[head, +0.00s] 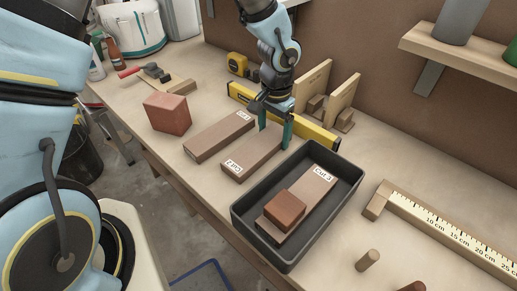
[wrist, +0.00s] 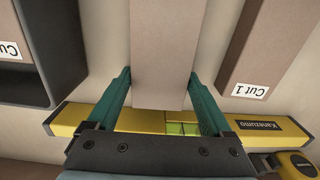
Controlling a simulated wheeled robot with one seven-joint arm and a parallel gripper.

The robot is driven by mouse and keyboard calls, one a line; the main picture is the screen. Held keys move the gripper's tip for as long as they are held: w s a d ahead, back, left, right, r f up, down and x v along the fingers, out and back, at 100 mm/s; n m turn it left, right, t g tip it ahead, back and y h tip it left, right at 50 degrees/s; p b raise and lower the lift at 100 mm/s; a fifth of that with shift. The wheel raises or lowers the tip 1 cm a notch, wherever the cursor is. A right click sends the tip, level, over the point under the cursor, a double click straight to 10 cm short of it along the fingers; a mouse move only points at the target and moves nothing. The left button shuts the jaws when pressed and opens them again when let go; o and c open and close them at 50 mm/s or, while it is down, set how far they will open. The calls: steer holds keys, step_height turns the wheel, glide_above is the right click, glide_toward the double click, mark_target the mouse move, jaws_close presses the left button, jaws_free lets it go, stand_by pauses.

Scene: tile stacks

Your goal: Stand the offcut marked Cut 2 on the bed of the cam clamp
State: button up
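The offcut marked Cut 2 (head: 246,161) is a flat brown board lying on the bench, its label at the near end. In the wrist view its far end (wrist: 160,60) lies centrally between my fingers, with the label out of view. My gripper (head: 275,128) points down over that far end, one teal finger on each side. The fingers (wrist: 160,88) look open and very close to the board's edges; any contact is hard to see. Two upright wooden pieces with blocks (head: 325,98) stand behind the gripper at the bench's back; I cannot tell whether they are the cam clamp.
Cut 1 (head: 212,139) lies parallel on the left. On the right, a dark tray (head: 240,213) holds Cut 3 (head: 318,190) with a reddish block (head: 285,210) on it. A yellow level (head: 310,132) lies behind the gripper. A red block (head: 167,113) and a ruler (head: 450,238) flank the area.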

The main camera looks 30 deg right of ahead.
steer(key=c, duration=1.2)
steer(key=shift+r, duration=0.1)
